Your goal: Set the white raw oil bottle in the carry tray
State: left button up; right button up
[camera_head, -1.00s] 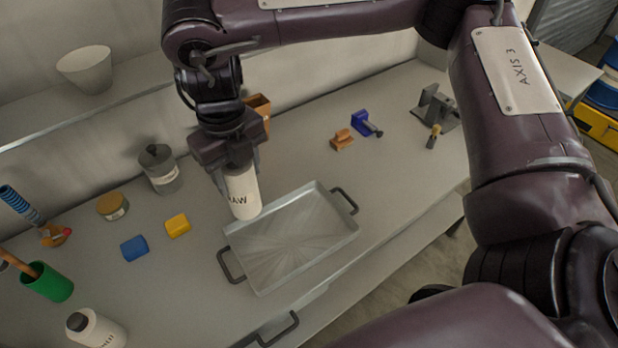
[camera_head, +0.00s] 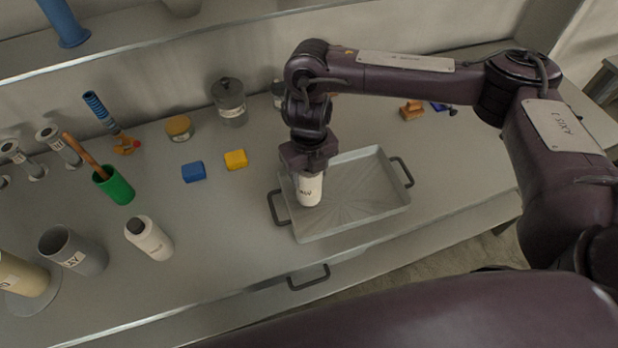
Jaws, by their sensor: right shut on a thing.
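The white raw oil bottle (camera_head: 309,190), with dark lettering, is held upright in my right gripper (camera_head: 308,172), which is shut on its upper part. It is over the left part of the carry tray (camera_head: 350,225), a shallow grey metal tray with a dark handle at each end. The bottle's base appears within the tray's outline; I cannot tell whether it touches the tray floor. The bottle's top is hidden by the gripper. My left gripper is not in view.
A second white bottle (camera_head: 149,238) stands to the left, near a grey cup (camera_head: 73,250). A blue block (camera_head: 193,172) and a yellow block (camera_head: 236,159) lie left of the tray. A green holder (camera_head: 114,186) and grey jar (camera_head: 229,101) stand further back. The tray's right side is empty.

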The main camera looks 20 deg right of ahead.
notch_tip(320, 180, down, 2)
jog(key=shift+s+f, duration=0.15)
jog(key=shift+f, duration=0.35)
jog(key=shift+f, duration=0.15)
jog(key=o, duration=1.2)
jog(key=shift+b, duration=0.3)
jog(key=shift+r, duration=0.25)
notch_tip(320, 180, up, 12)
jog(key=shift+f, duration=0.1)
